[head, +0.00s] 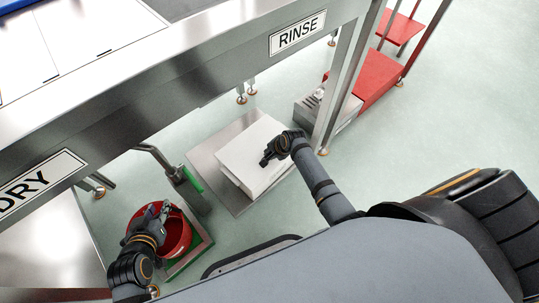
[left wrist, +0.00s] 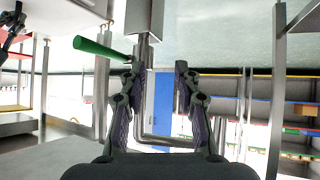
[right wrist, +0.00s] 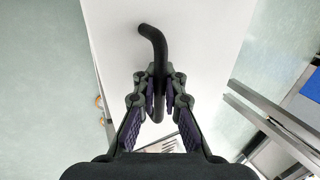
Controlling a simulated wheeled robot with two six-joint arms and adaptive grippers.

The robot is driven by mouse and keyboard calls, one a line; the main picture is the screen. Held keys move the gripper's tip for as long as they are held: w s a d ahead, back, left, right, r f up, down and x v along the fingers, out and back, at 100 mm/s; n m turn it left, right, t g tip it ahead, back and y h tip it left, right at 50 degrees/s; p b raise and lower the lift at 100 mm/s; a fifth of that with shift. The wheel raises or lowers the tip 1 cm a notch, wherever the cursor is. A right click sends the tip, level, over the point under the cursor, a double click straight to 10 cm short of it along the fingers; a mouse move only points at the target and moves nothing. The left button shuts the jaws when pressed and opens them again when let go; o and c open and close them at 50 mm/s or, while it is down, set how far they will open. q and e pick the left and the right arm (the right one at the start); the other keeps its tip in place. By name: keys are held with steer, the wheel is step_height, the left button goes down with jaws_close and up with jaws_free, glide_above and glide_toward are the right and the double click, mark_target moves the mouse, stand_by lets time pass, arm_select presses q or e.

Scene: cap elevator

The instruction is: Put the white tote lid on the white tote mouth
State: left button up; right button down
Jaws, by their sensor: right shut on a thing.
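The white tote lid (head: 248,152) is a pale flat panel in the head view. It fills much of the right wrist view (right wrist: 205,45), with a dark bent handle (right wrist: 153,36) on it. My right gripper (head: 267,157) is shut on this handle, which stands between its fingers in the right wrist view (right wrist: 160,85). The white tote (head: 233,180) shows only as a strip under the lid's lower left edge. Its mouth is hidden, and I cannot tell whether the lid touches it. My left gripper (head: 160,208) is open and empty above a red bucket; its fingers are apart in the left wrist view (left wrist: 155,75).
The red bucket (head: 180,236) stands at the lower left. The tote is over a metal plate (head: 204,160) on the floor. A steel counter with a RINSE sign (head: 298,34) runs behind. A metal box (head: 312,115) and post stand close right. Open floor (head: 460,110) lies far right.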

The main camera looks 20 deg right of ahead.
arm_select(q)
steer(key=shift+w+r, duration=0.25)
steer(key=shift+r, duration=0.05)
arm_select(e)
steer(key=c, duration=1.4)
jaws_free()
steer(key=shift+c, duration=0.2)
